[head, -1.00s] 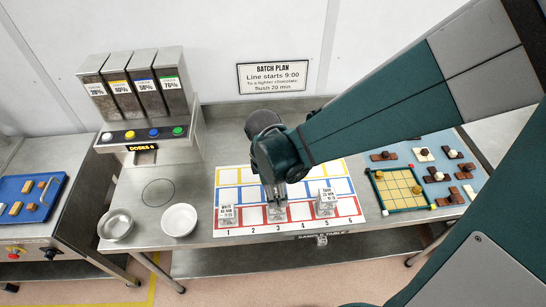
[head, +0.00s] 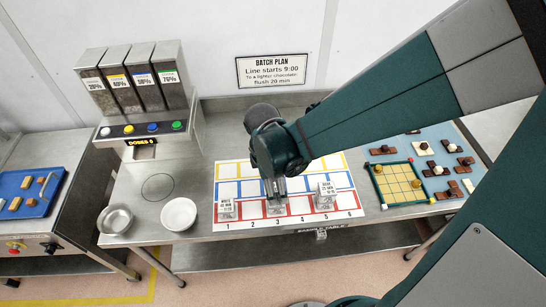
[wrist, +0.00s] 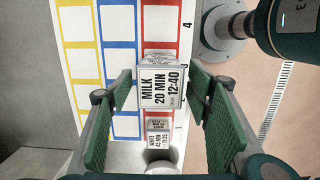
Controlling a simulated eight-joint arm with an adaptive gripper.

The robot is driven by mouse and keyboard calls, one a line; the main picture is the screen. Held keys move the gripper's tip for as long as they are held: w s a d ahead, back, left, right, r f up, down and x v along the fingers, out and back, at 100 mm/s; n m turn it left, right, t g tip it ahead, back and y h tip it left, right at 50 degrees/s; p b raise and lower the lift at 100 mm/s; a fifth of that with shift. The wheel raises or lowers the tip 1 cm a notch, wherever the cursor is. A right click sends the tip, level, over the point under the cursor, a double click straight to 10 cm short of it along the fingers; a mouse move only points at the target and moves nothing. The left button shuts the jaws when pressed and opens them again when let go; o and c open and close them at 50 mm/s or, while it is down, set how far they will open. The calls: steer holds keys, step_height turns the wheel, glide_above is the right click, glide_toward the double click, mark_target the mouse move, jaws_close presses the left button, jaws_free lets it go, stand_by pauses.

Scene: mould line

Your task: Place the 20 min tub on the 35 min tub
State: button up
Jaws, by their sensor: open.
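The 20 min tub (wrist: 160,88), labelled MILK 20 MIN 12:40, lies between my gripper's (wrist: 161,84) two open green fingers in the wrist view, with a small gap on each side. In the head view this tub (head: 275,209) stands in the red row near number 3, partly hidden under my gripper (head: 273,198). The 35 min tub (head: 327,194) stands to its right in the red row, near number 5, with an upright label too small to read surely. It is not clearly visible in the wrist view.
A WHITE 45 MIN tub (head: 227,208) stands on square 1, also seen in the wrist view (wrist: 158,135). Two bowls (head: 179,214) (head: 115,220) are at the left. A grid tray (head: 403,183) with chocolates around it lies to the right. The mat's blue and yellow rows look empty where visible.

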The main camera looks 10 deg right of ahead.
step_height(320, 180, up, 12)
steer(key=a, duration=0.1)
steer(key=shift+a, duration=0.25)
stand_by(0.5)
stand_by(0.7)
steer(key=s+d+r+m+t, duration=0.2)
steer(key=d+r+m, duration=0.3)
steer(key=d+m, duration=0.3)
steer(key=s+d+r+m+t+y, duration=0.1)
steer(key=s+d+r+m+t, duration=0.2)
steer(key=d+m, duration=0.6)
steer(key=shift+r+m+t, duration=0.5)
steer(key=shift+r+t, duration=0.45)
steer(key=shift+t, duration=0.15)
